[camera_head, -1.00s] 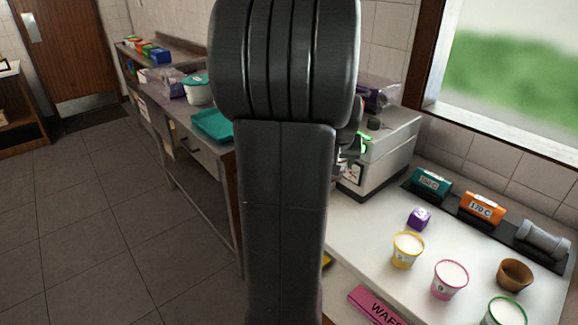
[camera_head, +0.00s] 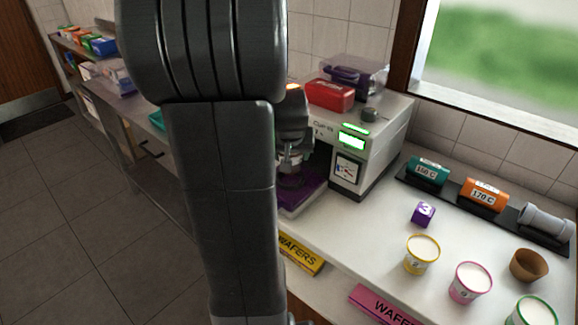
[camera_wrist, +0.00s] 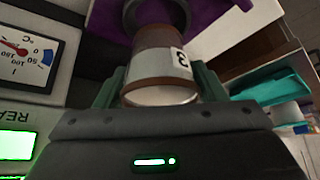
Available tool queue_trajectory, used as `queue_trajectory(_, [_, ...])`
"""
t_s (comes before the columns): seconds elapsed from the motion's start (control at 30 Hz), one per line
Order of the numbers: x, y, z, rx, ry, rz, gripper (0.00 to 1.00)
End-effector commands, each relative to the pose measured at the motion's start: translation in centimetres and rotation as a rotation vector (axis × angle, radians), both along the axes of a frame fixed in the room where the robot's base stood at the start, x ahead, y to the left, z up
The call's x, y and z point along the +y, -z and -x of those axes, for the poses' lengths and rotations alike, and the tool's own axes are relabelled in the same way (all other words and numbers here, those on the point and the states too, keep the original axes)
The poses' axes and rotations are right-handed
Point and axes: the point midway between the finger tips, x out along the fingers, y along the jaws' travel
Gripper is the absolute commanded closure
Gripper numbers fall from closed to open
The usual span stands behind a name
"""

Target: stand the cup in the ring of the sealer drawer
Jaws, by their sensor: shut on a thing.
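The cup (camera_wrist: 157,50), brown with a pale label bearing a number, is between the teal fingers of my gripper (camera_wrist: 157,84) in the wrist view. My gripper is shut on it. The cup's far end overlaps a grey ring (camera_wrist: 129,14) on the purple drawer (camera_wrist: 207,14); I cannot tell whether it is inside the ring or above it. In the head view my gripper (camera_head: 291,158) is over the purple drawer (camera_head: 306,196), which is out at the front of the white sealer (camera_head: 382,145). My arm hides part of the drawer, and the cup is not clear there.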

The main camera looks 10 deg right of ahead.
Motion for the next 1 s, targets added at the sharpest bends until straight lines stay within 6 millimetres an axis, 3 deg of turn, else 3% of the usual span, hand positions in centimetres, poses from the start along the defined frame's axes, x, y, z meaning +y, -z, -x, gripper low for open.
queue_trajectory(0.3, [0.0,3.8,0.0,0.0,0.0,0.0,0.62])
queue_trajectory(0.7, [0.0,4.4,0.0,-0.002,0.0,0.0,0.62])
queue_trajectory(0.73, [0.0,4.3,0.0,-0.001,0.0,0.0,0.3])
queue_trajectory(0.8, [0.0,4.2,0.0,-0.001,0.0,0.0,0.16])
queue_trajectory(1.0, [0.0,4.2,0.0,-0.001,0.0,0.0,0.14])
